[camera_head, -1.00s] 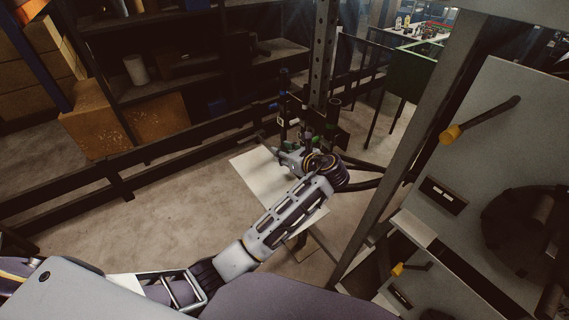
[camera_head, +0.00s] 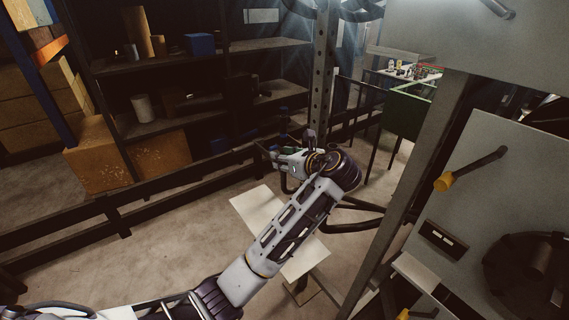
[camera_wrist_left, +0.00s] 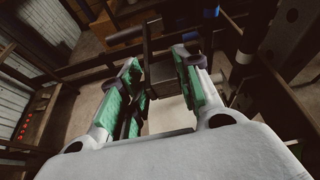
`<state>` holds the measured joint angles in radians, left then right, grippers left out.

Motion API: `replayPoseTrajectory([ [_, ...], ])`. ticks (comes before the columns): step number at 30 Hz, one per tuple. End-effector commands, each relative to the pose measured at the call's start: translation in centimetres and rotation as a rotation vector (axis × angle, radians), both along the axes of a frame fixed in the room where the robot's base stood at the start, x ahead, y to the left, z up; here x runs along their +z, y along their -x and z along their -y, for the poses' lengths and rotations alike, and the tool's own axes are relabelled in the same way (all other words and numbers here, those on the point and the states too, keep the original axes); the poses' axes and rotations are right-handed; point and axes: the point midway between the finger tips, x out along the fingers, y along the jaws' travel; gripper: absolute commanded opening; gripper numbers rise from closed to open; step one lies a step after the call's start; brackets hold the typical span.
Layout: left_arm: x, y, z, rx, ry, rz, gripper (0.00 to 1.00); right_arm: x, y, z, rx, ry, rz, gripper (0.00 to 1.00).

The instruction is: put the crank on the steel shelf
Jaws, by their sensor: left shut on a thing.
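My left arm reaches out over the floor, and its gripper (camera_head: 283,158) shows in the head view, small and partly hidden by the wrist. In the left wrist view the gripper (camera_wrist_left: 158,68) has its green-padded fingers around a dark piece (camera_wrist_left: 160,76), which I take to be the crank; most of its shape is hidden. The crank cannot be made out clearly in the head view. The dark steel shelf (camera_head: 160,128) stands at the back left, beyond the gripper. My right gripper is out of view.
A white-topped stand (camera_head: 255,208) is below my left arm. Boxes, a pale cylinder (camera_head: 143,108) and a blue bin (camera_head: 200,44) occupy parts of the shelf. A dark low rail (camera_head: 110,200) runs before it. A post and a grey machine (camera_head: 480,170) stand at the right.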

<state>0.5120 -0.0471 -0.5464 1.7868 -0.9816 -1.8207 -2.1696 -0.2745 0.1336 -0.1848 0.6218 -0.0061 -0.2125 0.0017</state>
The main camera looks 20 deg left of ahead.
Motion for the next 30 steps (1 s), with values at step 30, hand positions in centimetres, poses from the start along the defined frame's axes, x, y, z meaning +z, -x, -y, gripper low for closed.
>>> replayPoseTrajectory([
  [30,-4.0,-0.3,-2.5,-0.080,-0.003,0.000,0.00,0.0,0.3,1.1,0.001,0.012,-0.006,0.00],
])
